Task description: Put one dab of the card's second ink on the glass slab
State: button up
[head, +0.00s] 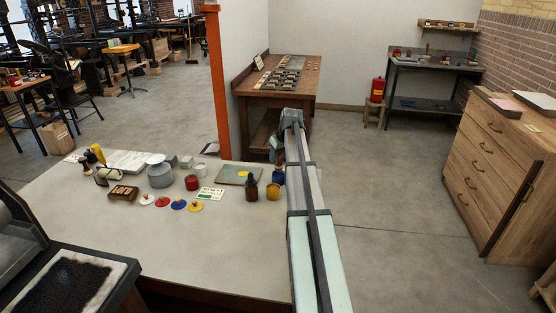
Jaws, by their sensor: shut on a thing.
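The glass slab (230,177) lies flat at the back of the pale table, a grey-green plate with a yellow dab (244,174) on it. The small white card (207,195) lies in front of it with coloured marks too small to read. Open ink pots stand near: red (192,183), yellow (273,192), blue (279,177) and a whitish one (199,168). My gripper (279,158) points down just above the blue pot, right of the slab. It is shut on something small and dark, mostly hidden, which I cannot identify.
A dark bottle (252,188) stands between slab and yellow pot. The table's front (220,250) is clear.

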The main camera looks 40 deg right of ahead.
jog(key=shift+r, duration=1.85)
jog(key=w+a+f, duration=0.2)
jog(key=w+a, duration=1)
jog(key=w, duration=0.3)
jog(key=shift+a, duration=0.4)
jog(key=shift+s+f, duration=0.1)
jog(key=shift+f, duration=0.05)
jog(key=shift+f, duration=2.9)
jog(key=shift+f, duration=0.55)
